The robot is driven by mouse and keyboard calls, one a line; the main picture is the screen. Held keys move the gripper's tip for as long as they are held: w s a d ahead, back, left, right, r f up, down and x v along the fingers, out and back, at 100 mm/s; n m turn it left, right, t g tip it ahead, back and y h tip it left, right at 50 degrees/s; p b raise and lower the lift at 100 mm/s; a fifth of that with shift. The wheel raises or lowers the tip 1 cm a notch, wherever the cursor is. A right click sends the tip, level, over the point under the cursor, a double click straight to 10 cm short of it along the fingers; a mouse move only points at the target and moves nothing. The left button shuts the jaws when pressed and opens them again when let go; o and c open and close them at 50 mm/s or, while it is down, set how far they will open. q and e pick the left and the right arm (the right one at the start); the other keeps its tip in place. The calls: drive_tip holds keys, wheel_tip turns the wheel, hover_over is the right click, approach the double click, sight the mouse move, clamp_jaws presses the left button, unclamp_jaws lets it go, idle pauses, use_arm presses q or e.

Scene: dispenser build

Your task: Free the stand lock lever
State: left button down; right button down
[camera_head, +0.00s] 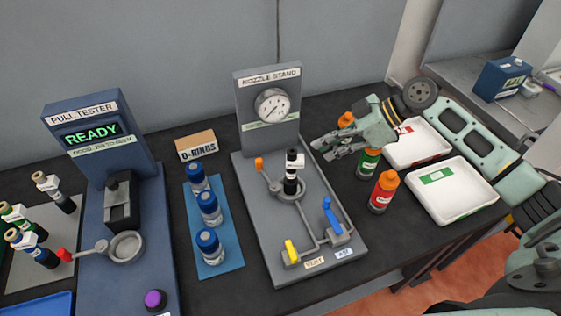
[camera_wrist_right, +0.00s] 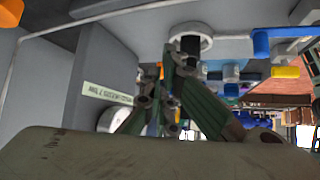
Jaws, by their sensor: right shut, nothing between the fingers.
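The nozzle stand (camera_head: 262,192) is a grey base with an upright back panel and a gauge. An orange-tipped lever (camera_head: 260,166) on its left side runs down to a ring clamp (camera_head: 287,193); it looks like the lock lever. A black nozzle with a white label (camera_head: 291,172) stands upright in the clamp. My right gripper (camera_head: 318,149) is shut and empty, above and right of the nozzle, apart from the lever. In the right wrist view my right gripper's fingers (camera_wrist_right: 172,62) meet just below the clamp ring (camera_wrist_right: 190,38) in the picture. My left gripper is out of view.
A yellow lever (camera_head: 291,251) and a blue lever (camera_head: 331,216) stand at the stand's front. Orange-capped bottles (camera_head: 382,192) and white trays (camera_head: 452,190) are at right. Blue-capped vials (camera_head: 209,209) are left of the stand, beyond them the pull tester (camera_head: 88,135).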

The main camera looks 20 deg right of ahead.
drive_tip(key=p+x, duration=0.3)
drive_tip(key=x, duration=0.5)
drive_tip(key=shift+a+f, duration=0.1)
drive_tip(key=shift+a, duration=0.3)
drive_tip(key=a, duration=0.1)
drive_tip(key=w+a+p, duration=0.1)
drive_tip(key=a+p, duration=0.1)
drive_tip(key=shift+w+a+f, duration=0.15)
drive_tip(key=shift+w+f, duration=0.15)
drive_tip(key=shift+f, duration=0.05)
drive_tip(key=shift+w+a+f+p, duration=0.2)
drive_tip(key=shift+a+p, duration=0.1)
drive_tip(key=shift+a, duration=0.2)
